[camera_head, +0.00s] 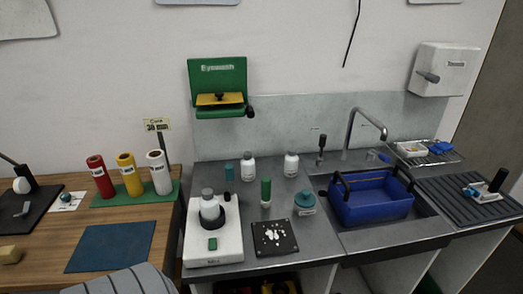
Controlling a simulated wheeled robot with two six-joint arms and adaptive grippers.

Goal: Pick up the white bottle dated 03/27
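Two white bottles with grey caps stand upright on the grey counter (330,236). The left white bottle (248,169) is beside a small teal container. The right white bottle (291,165) stands nearer the sink. Another grey-capped container (209,205) sits on a white device at the front left of the counter. Any dates on the bottles are too small to read, so I cannot tell which one says 03/27. Neither of my grippers is in view.
A green-capped cylinder (266,192), a teal lidded jar (305,203) and a black plate with white pieces (274,238) stand in front of the bottles. A blue basket (370,208) sits in the sink. Red, yellow and white rolls (160,172) stand on the wooden table.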

